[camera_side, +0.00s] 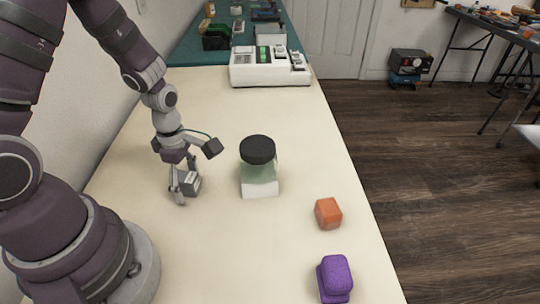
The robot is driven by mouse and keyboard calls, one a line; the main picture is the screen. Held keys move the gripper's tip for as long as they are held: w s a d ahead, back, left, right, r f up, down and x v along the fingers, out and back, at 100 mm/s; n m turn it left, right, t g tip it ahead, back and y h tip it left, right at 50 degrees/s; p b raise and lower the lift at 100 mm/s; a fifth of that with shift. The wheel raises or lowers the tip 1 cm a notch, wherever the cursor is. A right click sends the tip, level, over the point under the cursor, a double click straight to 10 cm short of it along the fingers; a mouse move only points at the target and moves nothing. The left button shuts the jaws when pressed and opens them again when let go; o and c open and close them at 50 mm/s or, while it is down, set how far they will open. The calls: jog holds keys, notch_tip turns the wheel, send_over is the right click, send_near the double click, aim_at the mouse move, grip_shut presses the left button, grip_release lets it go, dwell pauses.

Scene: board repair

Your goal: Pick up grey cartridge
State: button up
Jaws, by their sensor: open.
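The grey cartridge (192,183) appears as a small grey block low over the cream table, at the left of centre. My gripper (183,184) points down right at it, with the fingers open about the block. The fingers partly hide the block, and I cannot tell whether they touch it. I also cannot tell whether the block's underside rests on the table.
A jar with a black lid (258,165) stands close to the right of my gripper. An orange block (328,213) and a purple block (335,278) lie nearer the right edge. A white device (269,68) stands at the back. The table's middle front is clear.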

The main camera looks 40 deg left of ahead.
jog(key=shift+f, duration=0.2)
jog(key=c, duration=1.2)
jog(key=shift+r, duration=0.15)
